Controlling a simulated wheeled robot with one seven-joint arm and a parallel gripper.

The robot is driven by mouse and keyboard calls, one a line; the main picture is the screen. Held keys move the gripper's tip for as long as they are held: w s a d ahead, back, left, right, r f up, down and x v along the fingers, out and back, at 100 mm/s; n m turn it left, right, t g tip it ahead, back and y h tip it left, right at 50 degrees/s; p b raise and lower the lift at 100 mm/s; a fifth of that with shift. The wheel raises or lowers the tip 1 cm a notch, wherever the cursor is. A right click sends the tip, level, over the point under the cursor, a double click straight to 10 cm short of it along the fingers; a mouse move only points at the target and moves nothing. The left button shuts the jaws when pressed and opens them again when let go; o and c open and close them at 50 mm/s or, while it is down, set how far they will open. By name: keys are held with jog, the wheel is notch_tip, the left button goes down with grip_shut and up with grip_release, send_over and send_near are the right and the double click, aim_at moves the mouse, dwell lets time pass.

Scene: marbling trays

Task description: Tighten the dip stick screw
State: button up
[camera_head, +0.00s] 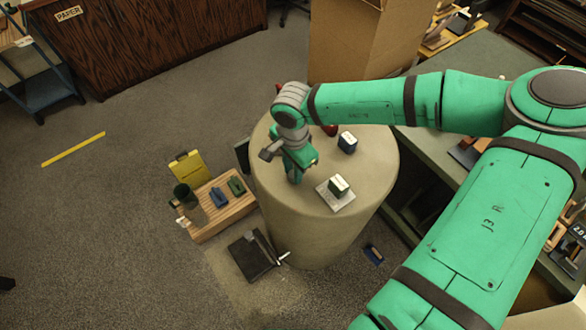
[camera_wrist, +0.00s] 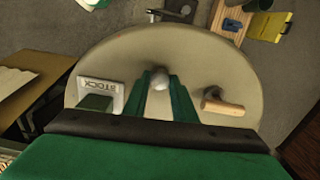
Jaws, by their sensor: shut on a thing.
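My gripper (camera_head: 299,172) points down over the top of a round beige pedestal (camera_head: 372,170). In the wrist view its two green fingers (camera_wrist: 166,90) stand close around a small pale rounded knob (camera_wrist: 160,82). The fingers are shut on this knob. It may be the head of the dip stick screw, but I cannot tell for sure. The rest of it is hidden between and below the fingers. In the head view my gripper and arm hide the knob.
A wooden rack (camera_head: 232,212) and black tray (camera_head: 248,262) lie on the floor.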

jog(key=m, duration=0.5)
jog(key=shift+m, duration=0.3)
jog(key=m, duration=1)
jog(key=shift+m, duration=0.4)
jog(key=m, duration=1.2)
jog(key=shift+m, duration=0.3)
jog(key=m, duration=0.5)
jog(key=shift+m, duration=0.3)
jog(key=m, duration=1)
jog(key=shift+m, duration=0.4)
